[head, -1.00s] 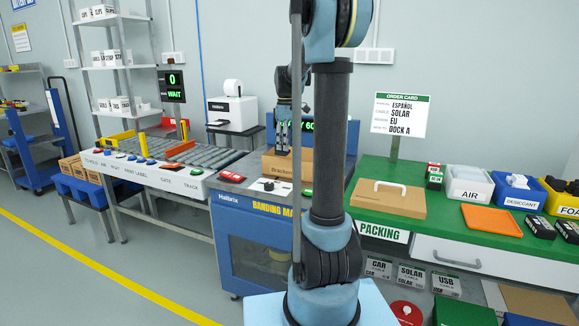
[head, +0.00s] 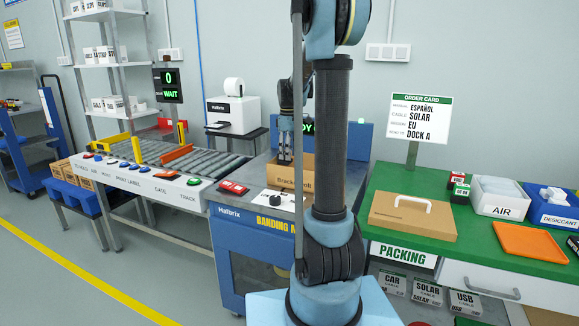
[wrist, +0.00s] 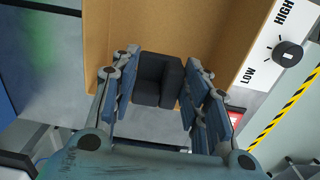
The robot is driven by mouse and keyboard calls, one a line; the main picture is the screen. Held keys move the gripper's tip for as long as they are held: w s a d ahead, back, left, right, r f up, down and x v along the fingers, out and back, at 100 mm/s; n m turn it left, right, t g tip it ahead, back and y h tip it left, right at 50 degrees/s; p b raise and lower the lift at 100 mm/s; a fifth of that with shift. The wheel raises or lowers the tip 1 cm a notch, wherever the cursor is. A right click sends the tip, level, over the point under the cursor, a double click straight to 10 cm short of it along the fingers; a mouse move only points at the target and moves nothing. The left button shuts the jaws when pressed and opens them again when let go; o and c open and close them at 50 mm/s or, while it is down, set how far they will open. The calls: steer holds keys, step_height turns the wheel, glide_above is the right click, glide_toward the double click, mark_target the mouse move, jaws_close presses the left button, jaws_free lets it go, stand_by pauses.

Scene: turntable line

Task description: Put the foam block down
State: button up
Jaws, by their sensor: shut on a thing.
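The dark grey foam block (wrist: 158,80) sits between the two blue fingers of my gripper (wrist: 160,72) in the wrist view, and the fingers are shut on it. Brown cardboard of a box lies right behind the block in that view. In the head view my gripper (head: 285,157) hangs upright at the cardboard box (head: 287,178) on the banding machine (head: 255,225).
The green packing bench (head: 470,240) stands to the right, with a flat carton (head: 412,217), an orange tray (head: 525,244) and the AIR bin (head: 500,197). A roller conveyor (head: 175,155) runs left of the machine. My arm blocks part of the middle.

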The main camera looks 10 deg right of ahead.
mark_target(288, 164)
steer(key=shift+s+a+f, duration=0.1)
steer(key=shift+f, duration=2.25)
steer(key=shift+f, duration=0.5)
steer(key=o, duration=0.7)
step_height(288, 164, up, 13)
